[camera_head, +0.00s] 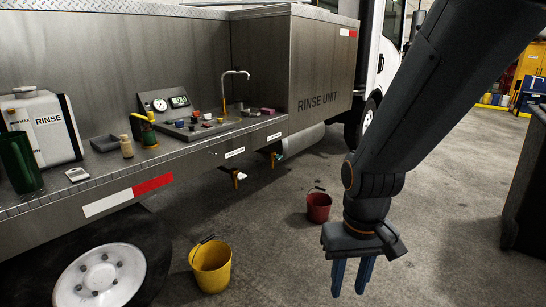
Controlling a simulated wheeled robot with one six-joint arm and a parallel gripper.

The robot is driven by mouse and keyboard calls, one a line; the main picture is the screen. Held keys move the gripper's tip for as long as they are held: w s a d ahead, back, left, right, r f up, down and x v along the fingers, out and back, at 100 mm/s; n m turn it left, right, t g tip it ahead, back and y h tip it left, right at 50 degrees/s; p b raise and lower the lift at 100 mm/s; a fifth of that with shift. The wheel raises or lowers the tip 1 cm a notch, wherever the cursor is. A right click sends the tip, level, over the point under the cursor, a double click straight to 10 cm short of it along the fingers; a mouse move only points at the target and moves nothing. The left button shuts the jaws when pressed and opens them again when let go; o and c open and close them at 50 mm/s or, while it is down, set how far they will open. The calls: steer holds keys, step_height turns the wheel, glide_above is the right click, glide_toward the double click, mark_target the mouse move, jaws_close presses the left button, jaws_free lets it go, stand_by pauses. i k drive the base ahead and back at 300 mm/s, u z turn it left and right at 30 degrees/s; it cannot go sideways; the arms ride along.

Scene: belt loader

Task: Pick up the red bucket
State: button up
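The red bucket (318,208) stands upright on the concrete floor near the middle of the view, with a dark handle at its rim. My gripper (351,277) points down in front of it and to its right, apart from it. Its two blue fingers show with a gap between them and nothing in the gap. The gripper looks nearer to the camera than the bucket; its exact height above the floor is hard to tell.
A yellow bucket (211,268) stands on the floor at lower left by the truck wheel (100,280). The truck's metal shelf (110,182) holds a rinse tank (45,127) and small items. A dark cabinet (525,190) is at right. Floor between is clear.

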mark_target(318, 204)
steer(key=z, duration=0.3)
steer(key=i, duration=2.15)
steer(key=z, duration=0.4)
steer(key=i, duration=1.35)
steer(key=z, duration=0.1)
